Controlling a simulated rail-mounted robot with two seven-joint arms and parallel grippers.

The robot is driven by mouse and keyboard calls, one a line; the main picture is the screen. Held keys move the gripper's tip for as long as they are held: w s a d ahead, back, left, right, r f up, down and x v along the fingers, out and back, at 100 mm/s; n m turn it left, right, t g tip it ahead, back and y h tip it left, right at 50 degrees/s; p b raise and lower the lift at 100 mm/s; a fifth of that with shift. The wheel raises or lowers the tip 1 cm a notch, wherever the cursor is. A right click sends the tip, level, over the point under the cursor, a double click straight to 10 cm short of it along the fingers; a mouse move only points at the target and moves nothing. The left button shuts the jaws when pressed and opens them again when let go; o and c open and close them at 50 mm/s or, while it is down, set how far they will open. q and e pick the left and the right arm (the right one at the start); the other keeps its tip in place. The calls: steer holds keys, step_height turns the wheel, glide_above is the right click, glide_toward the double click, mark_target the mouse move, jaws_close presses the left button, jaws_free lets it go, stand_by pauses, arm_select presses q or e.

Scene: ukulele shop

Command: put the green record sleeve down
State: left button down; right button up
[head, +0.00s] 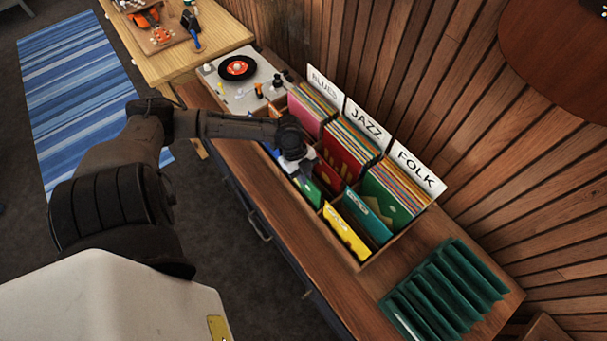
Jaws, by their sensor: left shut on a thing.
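My left gripper (301,170) reaches in from the left, over the front row of a wooden record crate (380,252). It points down and is shut on a green record sleeve (309,191). The sleeve shows just below the fingers, at the front middle of the crate. The gripper hides part of its top, and I cannot tell whether its lower edge rests on the crate floor. A teal sleeve (367,217) and a yellow sleeve (346,232) stand to the right of it. My right gripper is not in view.
Rows of records stand behind, under BLUES (325,87), JAZZ (366,126) and FOLK (419,172) dividers. A record player (240,72) sits at the counter's far end. A dark green slotted rack (445,290) lies at the right end. The slatted wall (430,70) bounds the back.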

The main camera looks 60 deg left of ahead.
arm_select(q)
steer(key=shift+f, duration=0.2)
steer(key=c, duration=1.3)
jaws_free()
steer(key=shift+r, duration=0.1)
